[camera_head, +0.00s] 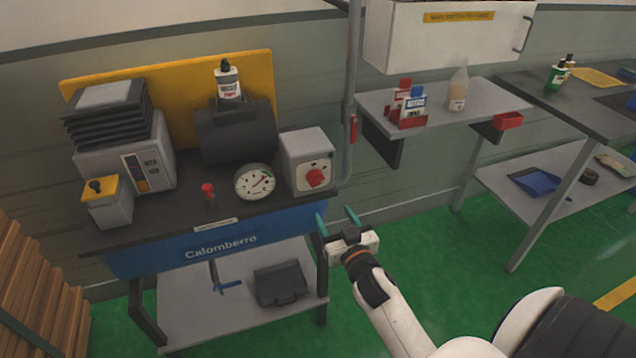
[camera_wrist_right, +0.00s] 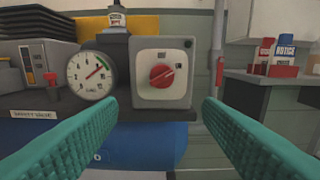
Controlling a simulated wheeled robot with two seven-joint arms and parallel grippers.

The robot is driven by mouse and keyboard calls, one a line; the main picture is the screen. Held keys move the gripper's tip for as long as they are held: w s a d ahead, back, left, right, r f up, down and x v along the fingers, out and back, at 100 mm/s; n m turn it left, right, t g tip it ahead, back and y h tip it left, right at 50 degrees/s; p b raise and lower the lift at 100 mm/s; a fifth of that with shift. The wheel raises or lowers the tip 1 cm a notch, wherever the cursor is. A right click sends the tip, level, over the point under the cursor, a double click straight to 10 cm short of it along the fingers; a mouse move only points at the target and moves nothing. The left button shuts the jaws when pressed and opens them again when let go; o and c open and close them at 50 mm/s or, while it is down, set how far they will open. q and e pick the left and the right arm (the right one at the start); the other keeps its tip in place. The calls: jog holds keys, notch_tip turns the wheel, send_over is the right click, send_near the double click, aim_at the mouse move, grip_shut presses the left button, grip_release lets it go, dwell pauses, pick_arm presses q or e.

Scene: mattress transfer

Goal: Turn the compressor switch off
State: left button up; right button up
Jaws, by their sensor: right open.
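The compressor switch is a red rotary knob (camera_head: 315,177) on the front of a light grey box (camera_head: 304,148) at the right end of the compressor bench. In the right wrist view the red knob (camera_wrist_right: 162,76) sits at the upper middle, its grip bar tilted up to the right. My right gripper (camera_head: 338,220) is open and empty, below and in front of the box, apart from it. Its green fingers (camera_wrist_right: 160,135) spread to both sides of the knob in the right wrist view, short of touching it. My left gripper is not in view.
A white pressure gauge (camera_head: 254,182) stands left of the switch box, with a small red valve (camera_head: 208,191) beside it. A grey pipe (camera_head: 351,80) runs up the wall on the right. A wall shelf (camera_head: 470,110) holds bottles and small boxes. Green floor lies open right of the bench.

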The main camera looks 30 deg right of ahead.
aim_at(318, 184)
jog(key=x, duration=0.7)
jog(key=p+x, duration=0.1)
jog(key=x, duration=0.2)
jog(key=shift+w+d+r, duration=0.3)
jog(key=shift+r, duration=0.05)
jog(key=shift+w+d, duration=0.15)
jog(key=shift+w, duration=0.45)
jog(key=c, duration=1)
jog(key=shift+o, duration=0.2)
